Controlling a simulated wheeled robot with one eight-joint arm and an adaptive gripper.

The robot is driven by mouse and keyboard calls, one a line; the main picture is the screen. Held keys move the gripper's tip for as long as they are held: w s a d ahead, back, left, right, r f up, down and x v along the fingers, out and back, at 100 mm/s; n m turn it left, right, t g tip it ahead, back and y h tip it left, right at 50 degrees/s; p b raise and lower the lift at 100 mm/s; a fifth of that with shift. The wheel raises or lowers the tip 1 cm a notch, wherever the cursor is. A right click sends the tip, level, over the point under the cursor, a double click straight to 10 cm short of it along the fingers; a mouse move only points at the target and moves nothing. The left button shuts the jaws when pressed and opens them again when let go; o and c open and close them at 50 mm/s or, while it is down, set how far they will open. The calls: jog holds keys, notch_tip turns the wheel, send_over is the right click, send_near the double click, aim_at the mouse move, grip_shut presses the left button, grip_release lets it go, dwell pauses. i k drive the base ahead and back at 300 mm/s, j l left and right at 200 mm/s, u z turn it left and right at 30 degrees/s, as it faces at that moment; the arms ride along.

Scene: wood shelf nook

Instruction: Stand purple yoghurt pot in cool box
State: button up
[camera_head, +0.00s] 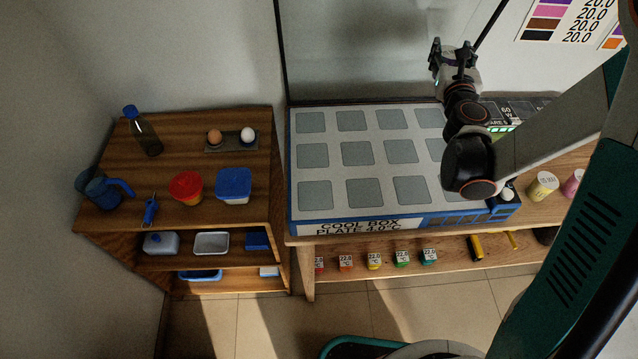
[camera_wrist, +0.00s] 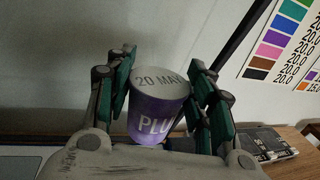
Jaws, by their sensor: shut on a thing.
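The purple yoghurt pot (camera_wrist: 158,112) is upright between the fingers in the wrist view. Its pale lid reads "20 MAY" and its side shows "PLU". My gripper (camera_wrist: 160,98) is shut on it, with a finger on each side. The cool box (camera_head: 306,229) is a low white and blue unit with rows of grey square pads on top. My arm hides its right part; the visible pads are empty.
A yellow pot (camera_head: 541,186) and a pink pot (camera_head: 572,183) stand on the wood right of the cool box. Dark boxed devices (camera_head: 518,108) sit behind. The left shelf (camera_head: 110,165) holds a bottle, jug, tubs and eggs. Small labelled items line the lower shelf.

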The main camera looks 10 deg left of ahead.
aim_at(364, 193)
jog(key=k+u, duration=0.45)
jog(key=k+j+u, duration=0.25)
jog(key=k+u, duration=0.25)
jog(key=k+j, duration=0.15)
